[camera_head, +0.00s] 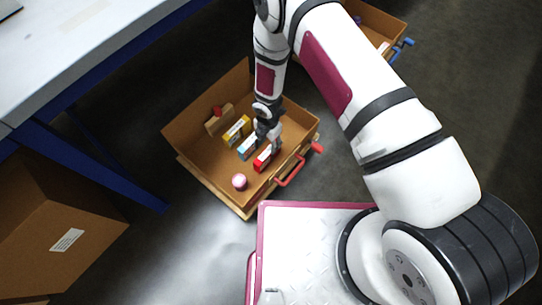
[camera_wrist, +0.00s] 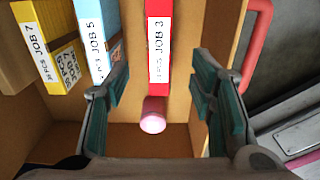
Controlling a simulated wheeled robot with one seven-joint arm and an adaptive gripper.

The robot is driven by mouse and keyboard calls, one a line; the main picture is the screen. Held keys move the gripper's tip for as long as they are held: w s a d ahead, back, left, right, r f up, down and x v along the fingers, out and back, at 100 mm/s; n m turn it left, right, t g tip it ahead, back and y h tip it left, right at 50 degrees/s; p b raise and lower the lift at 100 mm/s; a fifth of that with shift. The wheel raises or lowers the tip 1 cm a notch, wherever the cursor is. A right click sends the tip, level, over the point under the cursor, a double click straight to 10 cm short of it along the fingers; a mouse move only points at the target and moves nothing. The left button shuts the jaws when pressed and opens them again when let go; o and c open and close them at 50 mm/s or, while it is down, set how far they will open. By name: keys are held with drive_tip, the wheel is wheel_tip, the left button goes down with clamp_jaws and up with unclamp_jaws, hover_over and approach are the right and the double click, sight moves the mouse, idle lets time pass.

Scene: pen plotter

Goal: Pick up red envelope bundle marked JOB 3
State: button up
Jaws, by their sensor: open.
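The red envelope bundle marked JOB 3 (camera_head: 262,160) stands in an open brown box, nearest the side with the red handle. In the wrist view the red bundle (camera_wrist: 158,45) shows its white label, reading JOB 3, at the top centre. My gripper (camera_head: 267,136) reaches down into the box beside the bundles. In the wrist view my gripper (camera_wrist: 162,105) is open, its teal-padded fingers wide apart and empty. The red bundle lies ahead of the gap between the fingers, and I see no contact.
A blue bundle marked JOB 5 (camera_wrist: 95,40) and a yellow bundle marked JOB 7 (camera_wrist: 45,45) stand left of the red one. A pink cylinder (camera_wrist: 153,115) is between my fingers' view. The box wall (camera_wrist: 228,30) and red handle (camera_wrist: 256,40) are close on the right.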

sight(268, 151)
wheel_tip(268, 151, down, 7)
drive_tip(key=shift+r+b, duration=0.15)
drive_tip(key=shift+b, duration=0.9)
drive_tip(key=shift+s+a+f+b, duration=0.1)
drive_tip(key=shift+f+b, duration=0.6)
drive_tip(key=shift+f, duration=0.7)
drive_tip(key=shift+s+a+f+b, duration=0.1)
drive_tip(key=shift+f+b, duration=0.6)
drive_tip(key=shift+f, duration=0.65)
drive_tip(key=shift+r, duration=0.1)
clamp_jaws()
